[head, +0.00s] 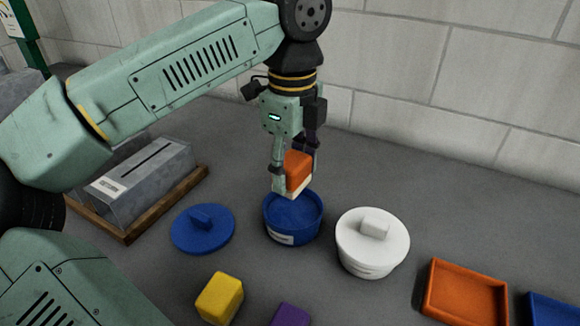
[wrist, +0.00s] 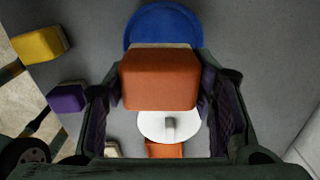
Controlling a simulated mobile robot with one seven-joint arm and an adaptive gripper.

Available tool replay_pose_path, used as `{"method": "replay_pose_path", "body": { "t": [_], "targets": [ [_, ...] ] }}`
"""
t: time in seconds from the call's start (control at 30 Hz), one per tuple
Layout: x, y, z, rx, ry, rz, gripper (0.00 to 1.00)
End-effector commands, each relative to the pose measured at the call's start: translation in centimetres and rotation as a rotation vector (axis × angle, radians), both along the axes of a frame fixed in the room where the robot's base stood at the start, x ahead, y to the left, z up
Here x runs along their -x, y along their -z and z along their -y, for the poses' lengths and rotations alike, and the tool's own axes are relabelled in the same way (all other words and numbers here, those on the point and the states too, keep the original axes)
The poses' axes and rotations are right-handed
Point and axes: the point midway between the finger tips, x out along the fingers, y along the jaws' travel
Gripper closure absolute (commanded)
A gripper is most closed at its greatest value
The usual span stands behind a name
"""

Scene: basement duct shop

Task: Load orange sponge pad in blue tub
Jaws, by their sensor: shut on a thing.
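My gripper (head: 294,175) is shut on the orange sponge pad (head: 298,168), a block with a pale lower layer. In the head view it holds the pad just above the blue tub (head: 292,222), overlapping the tub's far rim. The tub is round, with no lid on it, and shows only blue inside. Its blue lid (head: 203,228) lies on the table to its left. In the wrist view the pad (wrist: 160,80) sits between the two fingers. Behind it a round blue thing is partly hidden; I cannot tell whether it is tub or lid.
A white lidded tub (head: 372,243) stands right of the blue tub. Further right are an orange tray (head: 465,292) and a blue tray (head: 553,310). A yellow block (head: 220,298) and a purple block (head: 290,315) lie in front. A grey metal box (head: 140,180) stands left.

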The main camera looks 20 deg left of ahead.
Motion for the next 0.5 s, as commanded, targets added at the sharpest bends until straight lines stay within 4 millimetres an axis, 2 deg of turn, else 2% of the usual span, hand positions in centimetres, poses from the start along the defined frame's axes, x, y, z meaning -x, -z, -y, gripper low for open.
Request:
{"method": "replay_pose_path", "body": {
  "t": [0.27,0.5],
  "targets": [
    [-0.2,0.5,0.0,-0.001,-0.01,0.0,0.71],
    [-0.2,2.6,0.0,-0.001,-0.009,0.0,0.71]
  ]
}}
